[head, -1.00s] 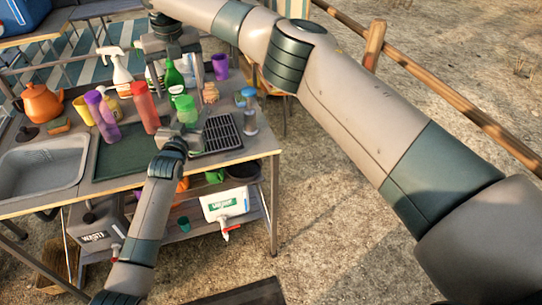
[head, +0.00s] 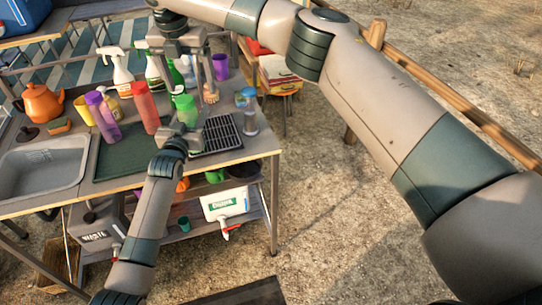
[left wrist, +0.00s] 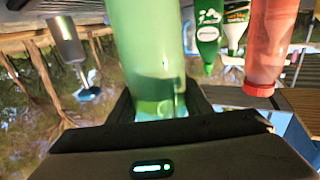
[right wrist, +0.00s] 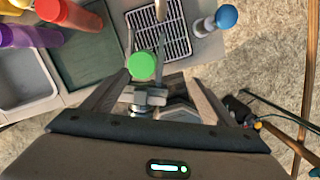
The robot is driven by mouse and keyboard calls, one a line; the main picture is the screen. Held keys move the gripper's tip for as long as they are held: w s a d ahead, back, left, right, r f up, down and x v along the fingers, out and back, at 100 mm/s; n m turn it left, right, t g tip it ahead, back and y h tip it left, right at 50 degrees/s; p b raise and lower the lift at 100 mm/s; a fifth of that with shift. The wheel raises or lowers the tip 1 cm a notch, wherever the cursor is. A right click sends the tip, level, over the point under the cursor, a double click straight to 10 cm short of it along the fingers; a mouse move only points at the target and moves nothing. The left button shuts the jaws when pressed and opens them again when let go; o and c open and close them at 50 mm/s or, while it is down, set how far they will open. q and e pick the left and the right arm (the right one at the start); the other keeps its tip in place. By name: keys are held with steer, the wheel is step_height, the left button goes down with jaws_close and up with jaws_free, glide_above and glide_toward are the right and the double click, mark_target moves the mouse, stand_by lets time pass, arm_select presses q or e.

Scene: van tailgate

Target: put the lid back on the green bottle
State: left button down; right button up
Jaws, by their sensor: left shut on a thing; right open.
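The green bottle (head: 186,105) stands upright at the counter's front edge, beside the black rack. My left gripper (head: 184,130) is shut on it from the front; the left wrist view shows its translucent green body (left wrist: 150,40) between the fingers. In the right wrist view its round bright green top (right wrist: 142,65) lies between my right fingers, further off. I cannot tell whether that top is the lid. My right gripper (head: 190,80) is open and empty, pointing down above and slightly behind the bottle. No separate green lid shows.
A black rack (head: 222,133) and a blue-topped bottle (head: 250,112) stand to the right. A red bottle (head: 143,108) and a purple bottle (head: 103,117) stand left on the green mat (head: 120,155). Spray and soap bottles stand behind. A sink (head: 40,165) is at far left.

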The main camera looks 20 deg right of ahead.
arm_select(q)
steer(key=shift+r+p, duration=0.9)
steer(key=shift+r, duration=0.1)
arm_select(e)
steer(key=s+d+f+m+g, duration=0.1)
steer(key=s+d+f+m, duration=0.2)
steer(key=s+m, duration=0.5)
steer(key=s+d+f+m+g, duration=0.1)
steer(key=s+d+f+m, duration=0.2)
steer(key=s+d+m, duration=0.3)
steer(key=s+d+f+m+g, duration=0.1)
steer(key=s+d+f+m, duration=0.2)
steer(key=s+m, duration=0.6)
steer(key=shift+s+d+m, duration=0.4)
steer(key=shift+d+m, duration=0.55)
steer(key=shift+m, duration=0.05)
steer(key=shift+f, duration=0.1)
arm_select(q)
steer(key=c, duration=0.8)
jaws_free()
steer(key=shift+c, duration=0.2)
steer(key=shift+s+f, duration=0.1)
steer(key=shift+v, duration=0.85)
steer(key=b+v, duration=0.3)
steer(key=v, duration=1.2)
steer(key=shift+s, duration=0.3)
arm_select(e)
step_height(320, 180, down, 3)
steer(key=shift+f, duration=0.1)
